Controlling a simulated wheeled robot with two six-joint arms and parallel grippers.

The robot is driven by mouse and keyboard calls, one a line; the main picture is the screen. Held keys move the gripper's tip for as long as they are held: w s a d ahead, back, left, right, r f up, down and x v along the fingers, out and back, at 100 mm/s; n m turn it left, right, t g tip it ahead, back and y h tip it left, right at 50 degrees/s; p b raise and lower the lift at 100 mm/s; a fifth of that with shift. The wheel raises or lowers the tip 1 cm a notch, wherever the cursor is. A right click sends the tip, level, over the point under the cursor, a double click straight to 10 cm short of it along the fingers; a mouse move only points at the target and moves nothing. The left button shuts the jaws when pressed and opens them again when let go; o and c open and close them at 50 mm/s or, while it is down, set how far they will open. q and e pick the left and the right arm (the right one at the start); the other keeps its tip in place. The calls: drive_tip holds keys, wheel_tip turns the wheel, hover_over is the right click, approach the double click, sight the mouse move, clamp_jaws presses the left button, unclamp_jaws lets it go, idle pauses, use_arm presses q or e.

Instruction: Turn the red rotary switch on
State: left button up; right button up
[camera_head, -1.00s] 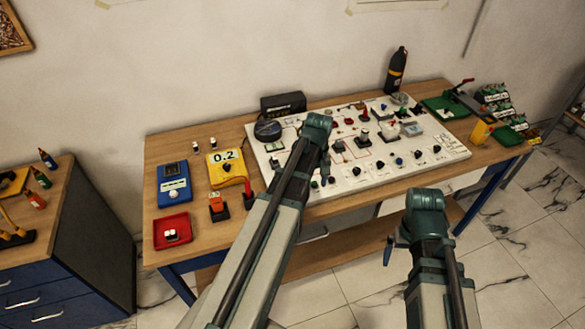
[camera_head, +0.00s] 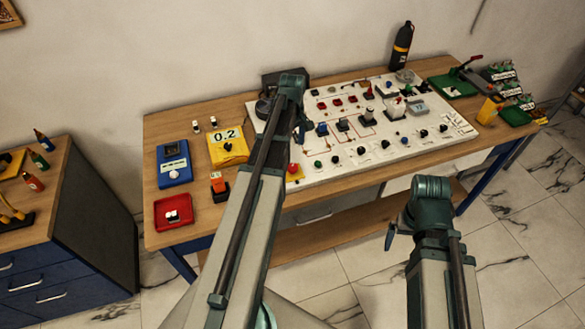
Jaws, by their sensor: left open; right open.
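The white gauge panel (camera_head: 440,152) lies on the wooden table and carries several knobs, switches and coloured buttons. I cannot tell for certain which part is the red rotary switch. A red mushroom-shaped knob on a yellow base (camera_head: 293,170) sits at the panel's near left, beside my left arm. Small red parts (camera_head: 337,102) stand in the panel's back row. My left gripper (camera_head: 300,132) hangs over the panel's left part, open, with its fingertips small and partly hidden by the arm. My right gripper (camera_head: 390,236) is open in front of the table's near edge, away from the panel.
Left of the panel are a yellow meter reading 0.2 (camera_head: 228,147), a blue meter (camera_head: 174,164), a red tray (camera_head: 174,224) and an orange-topped block (camera_head: 219,186). A dark bottle (camera_head: 401,47) stands behind. A green tray (camera_head: 452,87) is at the right.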

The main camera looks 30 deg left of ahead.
sight(292, 167)
use_arm(q)
wheel_tip(292, 167, down, 11)
drive_tip(key=b, duration=0.9)
drive_tip(key=shift+r+b, duration=0.15)
drive_tip(key=shift+b, duration=0.15)
drive_tip(key=shift+r, duration=0.1)
clamp_jaws()
drive_tip(key=shift+m, duration=2.3)
unclamp_jaws()
